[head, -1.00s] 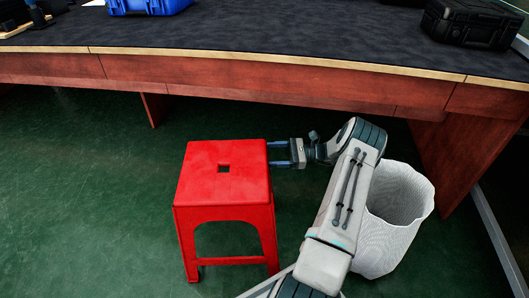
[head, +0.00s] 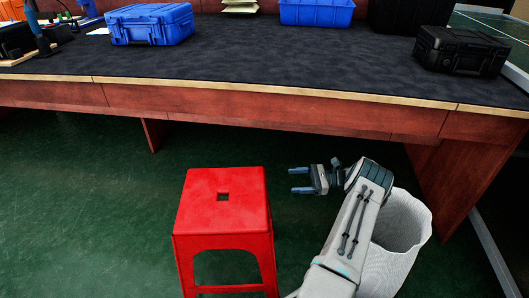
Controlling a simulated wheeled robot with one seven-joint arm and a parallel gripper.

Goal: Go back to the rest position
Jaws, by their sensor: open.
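My gripper (head: 301,181) is open and empty in the head view. Its two fingers point left, with a gap between them. It hangs in front of the table, to the right of the red stool (head: 215,212) and apart from it. My arm comes up from the bottom of the picture and bends left at the wrist. It covers part of a white bin behind it.
The white bin (head: 408,232) stands right of my arm. The table's dark top (head: 260,62) carries a blue case (head: 150,24), a black case (head: 460,50) and a blue crate (head: 316,12). Green floor (head: 80,200) is clear at left.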

